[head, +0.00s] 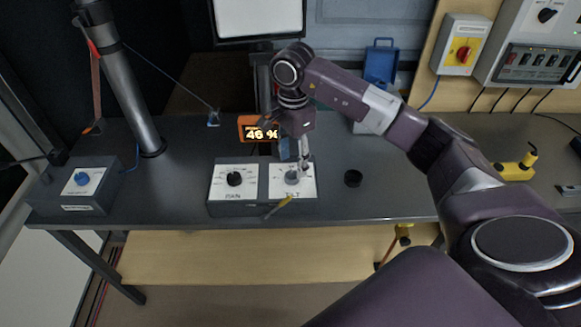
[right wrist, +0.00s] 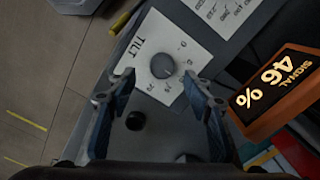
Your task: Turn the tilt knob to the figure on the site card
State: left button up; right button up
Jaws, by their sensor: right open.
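The tilt knob (head: 292,178) is a grey round knob on a white TILT plate (head: 307,191), on the right half of a dark control box. In the right wrist view the knob (right wrist: 162,66) sits between and just beyond my fingertips, with scale marks around it; its exact setting is too small to read. My right gripper (head: 298,163) is open above the plate, and its spread fingers (right wrist: 160,84) hold nothing. An orange-framed display (head: 258,131) behind reads 46 %, with SIGNAL above it in the wrist view. I cannot make out a site card. My left gripper is not in view.
The black PAN knob (head: 234,179) is left of the tilt plate. A yellow-handled item (head: 280,205) is at the box's front edge. A black round piece (head: 352,178) lies right of the box. A blue-knobbed box (head: 82,179) stands far left, near a metal post (head: 131,90).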

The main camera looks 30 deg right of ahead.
aim_at(292, 174)
notch_tip(292, 174, down, 4)
jog(key=shift+w+p, duration=0.15)
jog(key=shift+p, duration=0.25)
jog(key=shift+f, duration=0.4)
jog(key=c, duration=1.2)
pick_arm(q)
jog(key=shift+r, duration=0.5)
pick_arm(e)
jog(key=shift+o, duration=0.2)
